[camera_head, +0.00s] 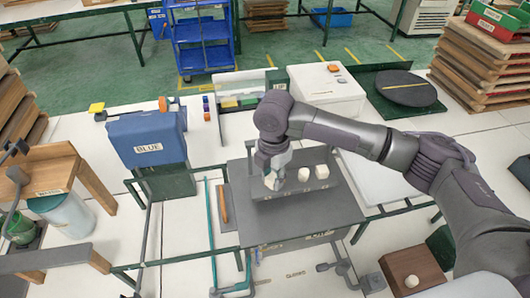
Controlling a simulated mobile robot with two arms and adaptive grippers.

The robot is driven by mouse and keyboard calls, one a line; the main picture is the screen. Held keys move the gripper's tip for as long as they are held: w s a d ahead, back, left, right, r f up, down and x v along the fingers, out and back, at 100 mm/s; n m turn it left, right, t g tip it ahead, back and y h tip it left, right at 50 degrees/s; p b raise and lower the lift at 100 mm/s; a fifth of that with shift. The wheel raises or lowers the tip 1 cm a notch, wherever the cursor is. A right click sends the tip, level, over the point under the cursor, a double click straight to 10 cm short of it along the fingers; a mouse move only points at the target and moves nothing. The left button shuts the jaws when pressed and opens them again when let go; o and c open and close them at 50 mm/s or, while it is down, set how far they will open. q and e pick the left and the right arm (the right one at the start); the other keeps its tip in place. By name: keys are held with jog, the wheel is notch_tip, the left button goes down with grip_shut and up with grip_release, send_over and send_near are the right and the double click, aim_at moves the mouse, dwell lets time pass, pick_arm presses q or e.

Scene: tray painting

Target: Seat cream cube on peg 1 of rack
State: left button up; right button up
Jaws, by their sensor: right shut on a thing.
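My right gripper (271,167) comes in from the right and points down over the left part of the dark grey rack (338,180). It is shut on a cream cube (272,182) between its fingertips. The held cube looks tilted, and I cannot tell whether it touches the rack. The pegs are hidden by the cubes and the gripper. My left gripper is not in view.
The rack is on a grey table (300,222) with bare room in front. An orange-brown stick (224,203) lies at its left edge. A blue box marked BLUE (147,135) stands left. A brown block (413,266) with a pale round thing is at bottom right.

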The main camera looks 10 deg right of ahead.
jog(key=w+n, duration=0.1)
jog(key=n, duration=0.1)
jog(key=a+r+n+p, duration=0.1)
jog(key=shift+w+r+n+p, duration=0.3)
jog(key=shift+w+n, duration=0.1)
jog(key=n, duration=0.1)
jog(key=w+n+p, duration=0.1)
jog(key=shift+a+r+n, duration=0.1)
jog(key=shift+a+n, duration=0.05)
jog(key=shift+n, duration=0.15)
jog(key=shift+f+b, duration=0.25)
jog(key=shift+b, duration=0.05)
notch_tip(320, 180, down, 4)
jog(key=b, duration=0.4)
jog(key=shift+r, duration=0.2)
jog(key=shift+f, duration=0.35)
pick_arm(q)
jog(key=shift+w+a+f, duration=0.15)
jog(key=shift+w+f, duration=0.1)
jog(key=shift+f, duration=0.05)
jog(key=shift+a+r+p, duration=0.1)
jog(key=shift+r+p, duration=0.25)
jog(key=shift+p, duration=0.2)
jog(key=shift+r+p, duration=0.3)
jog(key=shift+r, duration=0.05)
pick_arm(e)
jog(key=shift+f, duration=0.6)
